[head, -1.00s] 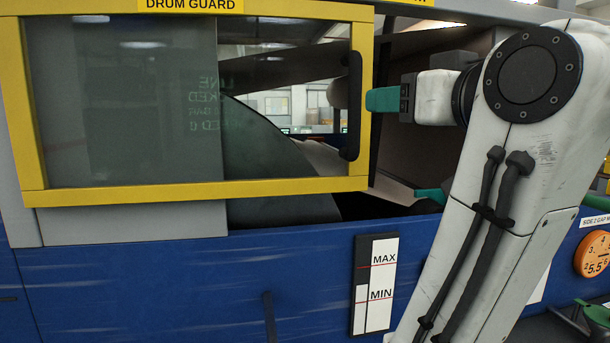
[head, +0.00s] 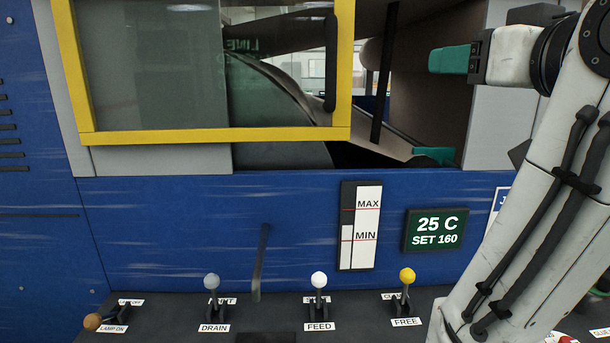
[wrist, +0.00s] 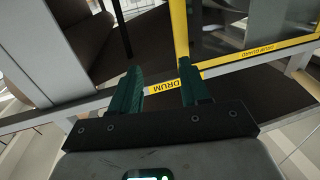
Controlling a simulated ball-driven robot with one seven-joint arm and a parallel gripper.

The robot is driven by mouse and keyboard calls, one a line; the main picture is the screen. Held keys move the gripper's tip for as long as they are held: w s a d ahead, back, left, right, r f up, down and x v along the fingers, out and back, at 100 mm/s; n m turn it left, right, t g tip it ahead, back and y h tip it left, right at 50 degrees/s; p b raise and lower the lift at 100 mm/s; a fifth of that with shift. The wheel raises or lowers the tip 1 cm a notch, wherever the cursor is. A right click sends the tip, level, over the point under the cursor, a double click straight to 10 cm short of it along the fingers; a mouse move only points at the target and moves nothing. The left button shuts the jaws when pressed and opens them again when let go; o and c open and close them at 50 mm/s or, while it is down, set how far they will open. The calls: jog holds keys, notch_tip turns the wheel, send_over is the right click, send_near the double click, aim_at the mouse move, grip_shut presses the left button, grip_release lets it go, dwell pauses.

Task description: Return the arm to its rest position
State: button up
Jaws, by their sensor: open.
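My gripper (head: 449,61) has teal fingers and is at the upper right of the head view, in front of the opening beside the yellow-framed guard. Only one finger shows clearly there. In the wrist view my gripper (wrist: 158,83) shows both teal fingers spread apart with nothing between them. My white arm runs down the right side of the head view. The yellow guard frame (head: 215,134) is left of my gripper, apart from it in the head view. In the wrist view the yellow frame (wrist: 180,30) stands beyond the fingertips, near a yellow label reading DRUM.
A blue machine panel (head: 150,230) carries a MAX/MIN gauge (head: 367,225) and a display (head: 435,231) reading 25 C, SET 160. Below are levers, including a white-knobbed FEED lever (head: 319,280) and a yellow-knobbed one (head: 407,275). A teal piece (head: 434,155) sits at the opening's lower edge.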

jog(key=s+d+f+m+g+h, duration=0.15)
jog(key=f+g, duration=0.25)
jog(key=f, duration=1.6)
jog(key=s+d+f+g+h, duration=0.1)
jog(key=d+f+g+h, duration=0.2)
jog(key=f, duration=1.6)
jog(key=s+d+f+g, duration=0.2)
jog(key=s+f+g, duration=0.3)
jog(key=s+f, duration=0.95)
jog(key=s+d+f+m+g, duration=0.1)
jog(key=s+f+g, duration=0.3)
jog(key=s+f, duration=0.9)
jog(key=s, duration=0.3)
jog(key=shift+s+d+f+m, duration=0.15)
jog(key=shift+s+m, duration=0.15)
jog(key=shift+m, duration=0.05)
